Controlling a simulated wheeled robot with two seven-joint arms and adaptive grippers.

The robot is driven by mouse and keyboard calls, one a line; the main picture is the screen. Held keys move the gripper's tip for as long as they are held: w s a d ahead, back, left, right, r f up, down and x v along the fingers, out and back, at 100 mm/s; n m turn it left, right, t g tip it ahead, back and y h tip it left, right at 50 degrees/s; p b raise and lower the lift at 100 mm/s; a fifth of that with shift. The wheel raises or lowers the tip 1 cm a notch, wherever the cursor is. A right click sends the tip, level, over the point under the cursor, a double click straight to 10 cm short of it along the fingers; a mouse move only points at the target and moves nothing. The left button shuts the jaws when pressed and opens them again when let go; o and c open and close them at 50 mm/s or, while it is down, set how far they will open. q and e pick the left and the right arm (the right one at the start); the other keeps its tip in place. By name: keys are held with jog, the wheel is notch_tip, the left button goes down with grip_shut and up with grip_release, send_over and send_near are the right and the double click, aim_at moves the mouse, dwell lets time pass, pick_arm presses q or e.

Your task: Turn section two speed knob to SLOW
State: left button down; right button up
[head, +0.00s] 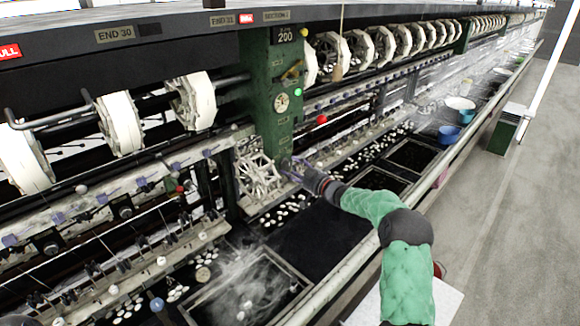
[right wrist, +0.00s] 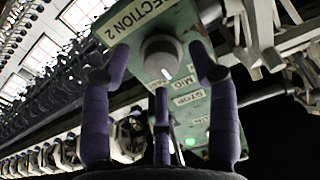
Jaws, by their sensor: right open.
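The section two speed knob (right wrist: 160,52) is a round grey knob with a white mark at its lower edge. It sits on a green panel (right wrist: 185,22) labelled "SECTION 2" in the right wrist view. Small labels lie below it; one reads "STOP", and no "SLOW" is readable. My right gripper (right wrist: 160,68) has its three purple fingers spread open around the knob, and I cannot tell whether they touch it. In the head view, this gripper (head: 289,167) is at the lower part of the green post (head: 268,90), and the knob cannot be made out. My left gripper is out of view.
A white spoked reel (head: 257,172) is just left of my right gripper. A red ball-shaped knob (head: 321,119) is above and right of it. A steaming basin (head: 292,272) lies below. The grey floor (head: 510,240) at right is open.

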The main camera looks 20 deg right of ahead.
jog(key=shift+x, duration=0.95)
jog(key=shift+s, duration=0.2)
jog(key=c, duration=1.1)
jog(key=shift+c, duration=0.2)
jog(key=shift+f+n+b, duration=0.1)
jog(key=shift+n+b, duration=1)
jog(key=shift+b, duration=0.05)
jog(key=shift+n+b, duration=1.15)
jog(key=shift+n, duration=0.05)
jog(key=shift+n+b, duration=1.5)
jog(key=shift+n, duration=0.7)
jog(key=shift+r, duration=0.2)
